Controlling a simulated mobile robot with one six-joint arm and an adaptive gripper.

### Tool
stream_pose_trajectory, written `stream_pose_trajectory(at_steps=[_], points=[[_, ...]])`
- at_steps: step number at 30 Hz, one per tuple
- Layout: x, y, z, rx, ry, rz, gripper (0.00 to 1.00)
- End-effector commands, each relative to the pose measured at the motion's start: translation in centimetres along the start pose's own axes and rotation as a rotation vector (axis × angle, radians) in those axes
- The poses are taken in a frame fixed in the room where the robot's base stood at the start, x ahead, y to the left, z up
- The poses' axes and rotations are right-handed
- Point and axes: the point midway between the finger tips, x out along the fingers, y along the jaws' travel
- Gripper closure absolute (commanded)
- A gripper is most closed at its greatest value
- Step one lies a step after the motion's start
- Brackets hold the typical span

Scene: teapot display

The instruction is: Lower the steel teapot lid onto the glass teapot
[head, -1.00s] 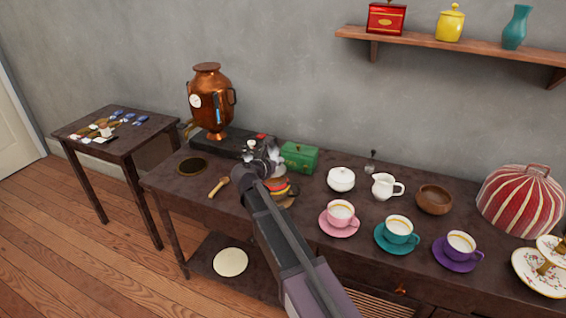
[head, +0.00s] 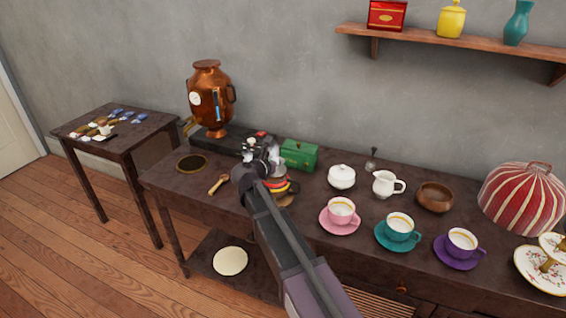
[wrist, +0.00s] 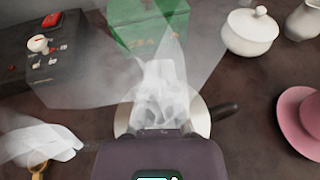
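The glass teapot (head: 278,184) stands on the long dark table, showing red and yellow bands, with a dark handle at its right. My gripper (head: 271,160) is directly above and in front of it and hides much of it. I cannot make out the steel lid separately; the fingers and gripper body cover that spot. The finger opening is unclear.
A green tea tin (head: 299,155) and a black control box (wrist: 42,62) stand close behind. A white lidded sugar bowl (head: 341,177) and pink cup and saucer (head: 340,222) are to the right. A wooden scoop (head: 218,184) lies left.

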Motion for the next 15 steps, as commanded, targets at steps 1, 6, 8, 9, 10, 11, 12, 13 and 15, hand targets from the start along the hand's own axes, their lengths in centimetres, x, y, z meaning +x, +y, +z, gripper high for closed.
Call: stream_pose_trajectory(at_steps=[1, 6, 8, 9, 10, 11, 12, 13, 15], points=[[0.09, -0.01, -0.28, 0.000, 0.000, 0.000, 1.00], [0.23, -0.03, -0.72, 0.000, 0.000, 0.000, 1.00], [0.27, -0.03, -0.84, 0.000, 0.000, 0.000, 1.00], [0.29, -0.03, -0.89, 0.000, 0.000, 0.000, 1.00], [0.30, -0.03, -0.92, 0.000, 0.000, 0.000, 1.00], [0.30, -0.04, -0.94, 0.000, 0.000, 0.000, 1.00], [0.31, -0.03, -0.95, 0.000, 0.000, 0.000, 1.00], [0.31, -0.03, -0.94, 0.000, 0.000, 0.000, 1.00], [0.31, -0.04, -0.93, 0.000, 0.000, 0.000, 1.00]])
